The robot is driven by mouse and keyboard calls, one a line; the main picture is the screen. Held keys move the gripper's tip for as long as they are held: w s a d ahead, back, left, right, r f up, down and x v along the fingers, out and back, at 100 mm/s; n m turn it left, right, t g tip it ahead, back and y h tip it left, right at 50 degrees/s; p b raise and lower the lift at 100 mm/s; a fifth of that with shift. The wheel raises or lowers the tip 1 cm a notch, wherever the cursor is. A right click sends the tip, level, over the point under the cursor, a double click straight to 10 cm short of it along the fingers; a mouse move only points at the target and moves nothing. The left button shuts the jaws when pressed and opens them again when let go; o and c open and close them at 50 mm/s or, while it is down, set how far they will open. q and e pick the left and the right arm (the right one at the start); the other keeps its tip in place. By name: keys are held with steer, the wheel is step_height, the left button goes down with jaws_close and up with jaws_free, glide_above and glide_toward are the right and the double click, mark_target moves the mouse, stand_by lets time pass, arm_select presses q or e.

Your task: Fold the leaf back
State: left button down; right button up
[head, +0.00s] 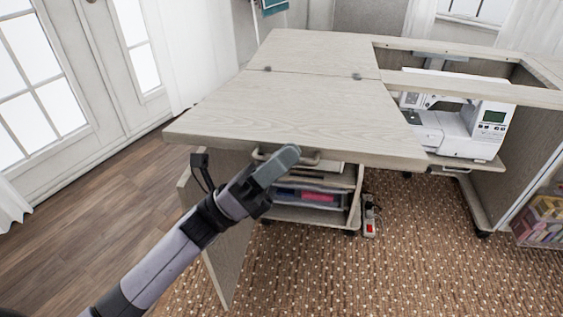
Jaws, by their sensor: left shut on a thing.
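The leaf (310,115) is a pale wood-grain panel lying about level, jutting toward me from the cabinet top (315,50). Two dark hinges (356,76) sit along the seam between them. My right gripper is not in view.
A white sewing machine (458,123) stands in the opening on the right. A drawer unit (312,192) is under the leaf, beside a hanging side panel (228,248). Double doors are at left.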

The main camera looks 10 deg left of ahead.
arm_select(q)
steer(key=w+r+n+t+y+p, duration=0.1)
steer(key=w+r+n+y+p, duration=0.1)
steer(key=r+p, duration=0.5)
steer(key=w+r+n+t+y+p, duration=0.1)
steer(key=w+r+p, duration=0.5)
steer(key=r, duration=0.8)
steer(key=shift+w+r+n+t+y+p, duration=0.2)
steer(key=shift+w+n+t+y+p, duration=0.2)
steer(key=shift+n+t+p, duration=0.7)
steer(key=shift+n+g, duration=0.3)
steer(key=shift+g, duration=0.1)
steer(key=c, duration=1.3)
jaws_free()
steer(key=shift+s, duration=0.1)
steer(key=shift+a+f+b, duration=0.1)
steer(key=shift+b, duration=0.2)
